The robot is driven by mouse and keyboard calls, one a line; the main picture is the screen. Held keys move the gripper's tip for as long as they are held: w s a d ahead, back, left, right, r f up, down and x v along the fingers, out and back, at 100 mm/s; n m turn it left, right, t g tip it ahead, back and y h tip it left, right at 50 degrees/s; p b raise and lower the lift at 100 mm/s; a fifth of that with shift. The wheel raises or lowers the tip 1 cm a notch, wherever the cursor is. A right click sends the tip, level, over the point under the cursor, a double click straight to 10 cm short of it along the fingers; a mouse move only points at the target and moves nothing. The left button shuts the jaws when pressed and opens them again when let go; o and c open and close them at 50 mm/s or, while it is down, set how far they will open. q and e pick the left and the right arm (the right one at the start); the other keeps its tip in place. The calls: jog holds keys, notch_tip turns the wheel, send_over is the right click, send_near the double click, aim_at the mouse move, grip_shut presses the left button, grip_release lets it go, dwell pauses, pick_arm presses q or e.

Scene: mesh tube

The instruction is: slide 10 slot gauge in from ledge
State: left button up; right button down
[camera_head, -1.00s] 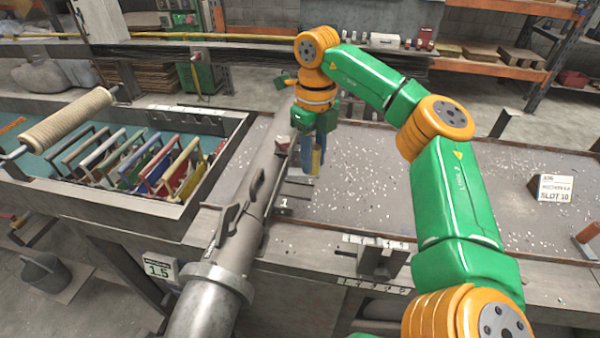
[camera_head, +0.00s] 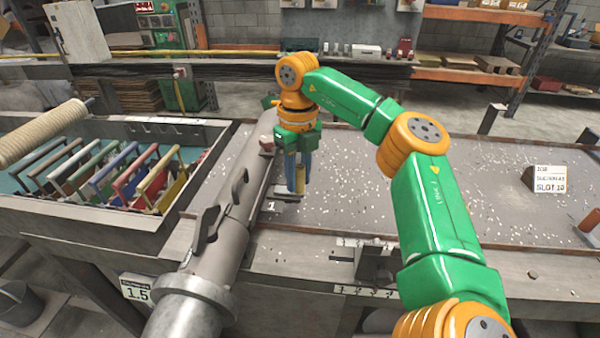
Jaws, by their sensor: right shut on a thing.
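The grey mesh tube (camera_head: 232,220) runs diagonally from the front toward the far side, with dark notches and raised lugs along it. My right gripper (camera_head: 299,188) is beside the tube's right side, fingers pointing down, above a small metal ledge (camera_head: 287,195) near a "1" mark. It is shut on a small yellowish piece (camera_head: 300,178), which looks like the gauge. The fingers hide much of it, and I cannot tell whether it touches the ledge. My left gripper is not in view.
A tray (camera_head: 100,222) of several coloured frames stands at the left, with a rope-wound roller (camera_head: 40,135) over its corner. A metal bracket (camera_head: 373,262) stands at the bench's front edge. The speckled bench top (camera_head: 450,205) is mostly open right of the gripper.

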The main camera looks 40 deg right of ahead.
aim_at(284, 188)
dwell(0.7)
jog(key=shift+w+a+p, duration=0.95)
jog(key=shift+w+p, duration=0.25)
jog(key=shift+p, duration=0.5)
dwell(0.6)
jog(key=c, duration=0.5)
grip_release()
jog(key=shift+c, duration=0.2)
notch_tip(284, 188, up, 7)
